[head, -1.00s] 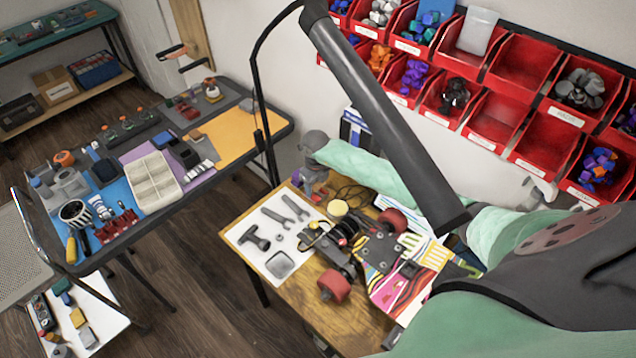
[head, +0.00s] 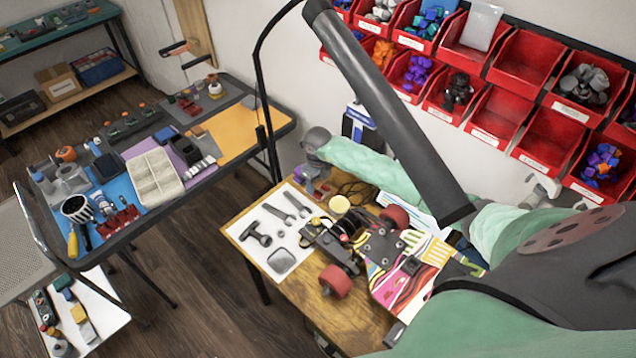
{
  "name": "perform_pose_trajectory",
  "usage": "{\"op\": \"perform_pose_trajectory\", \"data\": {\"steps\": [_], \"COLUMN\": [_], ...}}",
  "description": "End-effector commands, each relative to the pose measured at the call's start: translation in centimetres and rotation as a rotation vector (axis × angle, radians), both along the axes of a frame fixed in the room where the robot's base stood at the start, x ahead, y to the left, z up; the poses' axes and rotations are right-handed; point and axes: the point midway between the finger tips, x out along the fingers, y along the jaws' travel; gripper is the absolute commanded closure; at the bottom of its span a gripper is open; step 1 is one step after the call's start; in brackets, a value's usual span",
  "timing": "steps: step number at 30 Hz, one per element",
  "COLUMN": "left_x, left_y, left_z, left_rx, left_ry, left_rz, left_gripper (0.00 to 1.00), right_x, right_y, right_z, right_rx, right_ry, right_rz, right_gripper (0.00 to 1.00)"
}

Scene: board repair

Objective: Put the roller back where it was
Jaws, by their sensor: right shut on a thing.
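My right gripper (head: 316,185) points down over the back left of the wooden workbench (head: 305,298), beyond the white tool mat (head: 258,222). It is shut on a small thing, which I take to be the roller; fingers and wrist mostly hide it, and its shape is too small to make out. A partly disassembled skateboard (head: 385,250) with a colourful deck lies on the bench, right of the mat, with dark red wheels (head: 335,281). My left gripper is not in view.
A dark lamp bar (head: 385,110) crosses in front of my right arm. Red parts bins (head: 500,95) line the wall. The left table (head: 112,247) holds a pale divided tray (head: 152,178) and several tools. Dark tool shapes and a square lie on the mat.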

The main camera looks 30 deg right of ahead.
Motion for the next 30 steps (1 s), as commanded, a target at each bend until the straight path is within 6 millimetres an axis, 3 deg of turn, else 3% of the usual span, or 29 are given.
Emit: {"op": "perform_pose_trajectory", "data": {"steps": [9,13,14,17,24,30], "left_x": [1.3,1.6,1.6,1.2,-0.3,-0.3], "left_y": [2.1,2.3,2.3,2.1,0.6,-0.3], "left_z": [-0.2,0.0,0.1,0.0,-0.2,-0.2], "left_rx": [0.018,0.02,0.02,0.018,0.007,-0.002], "left_ry": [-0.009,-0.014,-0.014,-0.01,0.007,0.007], "left_rz": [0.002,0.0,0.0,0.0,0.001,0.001], "left_gripper": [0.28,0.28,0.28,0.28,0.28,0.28], "right_x": [-0.3,-0.4,-0.4,-0.4,-0.3,-0.2], "right_y": [0.0,0.0,0.1,0.0,0.0,0.0], "right_z": [-1.0,-1.0,-1.1,-1.1,-1.0,-0.7], "right_rx": [-0.001,-0.002,-0.001,-0.001,-0.001,-0.001], "right_ry": [0.007,0.008,0.009,0.009,0.007,0.005], "right_rz": [0.001,0.001,0.001,0.001,0.0,0.0], "right_gripper": [0.79,0.78,0.42,0.24,0.24,0.24]}}
